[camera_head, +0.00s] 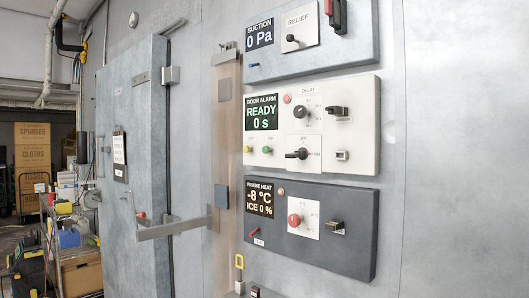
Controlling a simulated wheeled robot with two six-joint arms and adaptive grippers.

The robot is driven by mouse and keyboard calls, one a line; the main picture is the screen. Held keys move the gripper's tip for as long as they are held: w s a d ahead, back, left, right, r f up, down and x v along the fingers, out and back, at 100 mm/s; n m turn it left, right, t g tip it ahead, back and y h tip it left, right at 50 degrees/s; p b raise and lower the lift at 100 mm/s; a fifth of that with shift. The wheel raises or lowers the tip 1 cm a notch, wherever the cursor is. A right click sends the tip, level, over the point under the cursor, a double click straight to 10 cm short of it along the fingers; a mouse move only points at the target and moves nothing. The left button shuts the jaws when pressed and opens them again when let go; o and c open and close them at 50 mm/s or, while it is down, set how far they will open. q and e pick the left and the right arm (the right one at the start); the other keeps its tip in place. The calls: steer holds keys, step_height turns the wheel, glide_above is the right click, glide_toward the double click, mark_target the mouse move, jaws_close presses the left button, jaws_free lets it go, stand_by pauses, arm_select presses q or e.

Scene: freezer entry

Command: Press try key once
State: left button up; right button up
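The white door alarm panel (365,95) is mounted on the grey wall, its screen (261,112) reading "DOOR ALARM READY 0 s". I cannot read which control is labelled try. Neither of my grippers is in view.
A dark frame heat panel (355,225) is below, showing -8 °C and ICE 0 %. A grey suction panel (355,45) showing 0 Pa is above. A grey freezer door (140,180) with a long handle bar (175,228) stands left. Shelving and boxes (32,150) are farther left.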

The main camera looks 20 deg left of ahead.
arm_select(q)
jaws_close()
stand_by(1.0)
